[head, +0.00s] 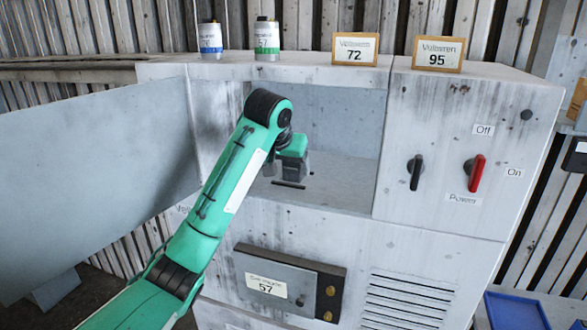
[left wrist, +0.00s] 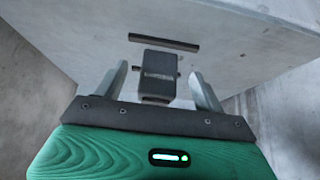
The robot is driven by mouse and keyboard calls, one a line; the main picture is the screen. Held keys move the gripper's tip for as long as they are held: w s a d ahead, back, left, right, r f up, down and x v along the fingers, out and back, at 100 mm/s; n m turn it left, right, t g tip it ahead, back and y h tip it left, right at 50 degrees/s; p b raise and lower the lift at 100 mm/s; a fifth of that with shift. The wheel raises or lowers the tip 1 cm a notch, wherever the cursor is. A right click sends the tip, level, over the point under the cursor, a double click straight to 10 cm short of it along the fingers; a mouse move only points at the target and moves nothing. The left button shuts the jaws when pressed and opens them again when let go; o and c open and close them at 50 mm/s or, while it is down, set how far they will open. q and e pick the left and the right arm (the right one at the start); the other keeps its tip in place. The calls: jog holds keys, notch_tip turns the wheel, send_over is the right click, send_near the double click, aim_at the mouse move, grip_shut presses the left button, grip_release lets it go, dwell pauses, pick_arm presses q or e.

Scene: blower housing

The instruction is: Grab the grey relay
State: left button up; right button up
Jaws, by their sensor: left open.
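The grey relay (left wrist: 157,75) is a dark grey block with a small label, seen in the left wrist view on the pale compartment surface. My left gripper (left wrist: 160,71) is open, with one finger on either side of the relay and a visible gap at each side. In the head view the left gripper (head: 294,168) reaches into the open compartment of the blower housing (head: 345,185). My right gripper is in neither view.
A dark slot or bar (left wrist: 164,42) lies just beyond the relay. The open door (head: 95,165) stands at the left. A panel with a black switch (head: 416,172) and a red power switch (head: 475,174) is at the right. Two cans and two number signs stand on top.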

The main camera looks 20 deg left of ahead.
aim_at(294, 165)
pick_arm(q)
jog(key=shift+w, duration=1.8)
jog(key=x, duration=0.3)
jog(key=shift+f, duration=0.1)
jog(key=shift+c, duration=0.2)
jog(key=c, duration=1.1)
